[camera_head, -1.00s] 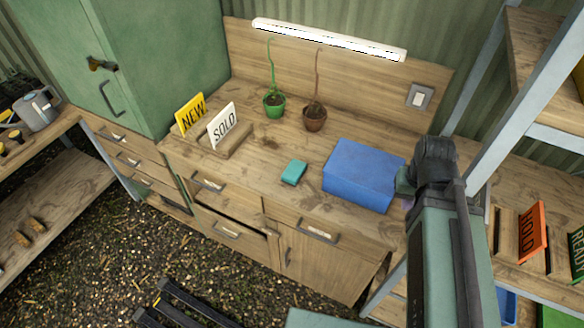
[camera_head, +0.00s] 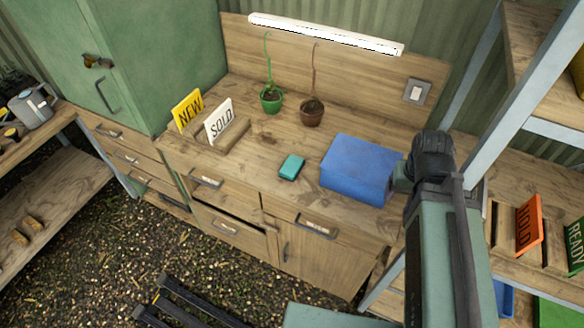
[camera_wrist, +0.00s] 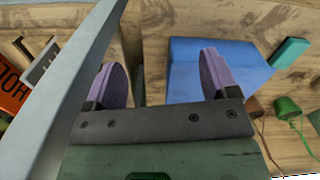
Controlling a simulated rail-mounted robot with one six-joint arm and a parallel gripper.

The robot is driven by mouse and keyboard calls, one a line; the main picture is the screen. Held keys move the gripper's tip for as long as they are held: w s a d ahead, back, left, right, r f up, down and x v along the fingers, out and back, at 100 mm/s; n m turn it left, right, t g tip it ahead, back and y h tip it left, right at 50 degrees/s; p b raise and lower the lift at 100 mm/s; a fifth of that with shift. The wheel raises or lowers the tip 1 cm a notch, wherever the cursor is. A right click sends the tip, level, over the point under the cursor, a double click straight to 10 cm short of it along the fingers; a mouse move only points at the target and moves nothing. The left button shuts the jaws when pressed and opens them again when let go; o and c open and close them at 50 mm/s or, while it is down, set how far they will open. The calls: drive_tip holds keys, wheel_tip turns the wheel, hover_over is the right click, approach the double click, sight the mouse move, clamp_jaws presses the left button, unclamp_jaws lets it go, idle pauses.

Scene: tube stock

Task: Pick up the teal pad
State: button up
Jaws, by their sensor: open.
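The teal pad (camera_head: 291,167) lies flat on the wooden worktop, just left of the blue box, in the head view. In the wrist view the teal pad (camera_wrist: 288,52) shows at the upper right, beyond the blue box. My gripper (camera_wrist: 168,80) is open and empty, with two purple finger pads spread apart. It is over the right end of the worktop, and the blue box shows behind and beside its right finger. In the head view my arm hides the gripper's fingers. The pad is well clear of the gripper.
The blue box (camera_head: 357,172) stands between my arm and the pad. A grey shelf post (camera_wrist: 75,75) runs close beside the left finger. Green (camera_head: 270,98) and brown (camera_head: 312,112) plant pots and a sign holder (camera_head: 232,135) stand farther back.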

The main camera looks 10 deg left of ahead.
drive_tip(key=shift+o, duration=0.8)
drive_tip(key=b, duration=0.9)
approach(292, 165)
drive_tip(key=shift+s+a+f, duration=0.3)
drive_tip(key=shift+s, duration=0.05)
drive_tip(key=f+m+b, duration=0.1)
drive_tip(key=f+b, duration=0.5)
drive_tip(key=b, duration=0.1)
drive_tip(key=f+m+b, duration=0.1)
drive_tip(key=f+b, duration=0.2)
drive_tip(key=f, duration=0.1)
drive_tip(key=shift+w+d+f+m+b, duration=0.1)
drive_tip(key=shift+w+d+m+b, duration=0.15)
drive_tip(key=shift+w+m+b, duration=0.1)
drive_tip(key=shift+r, duration=0.25)
drive_tip(key=shift+c, duration=0.3)
drive_tip(key=c, duration=1)
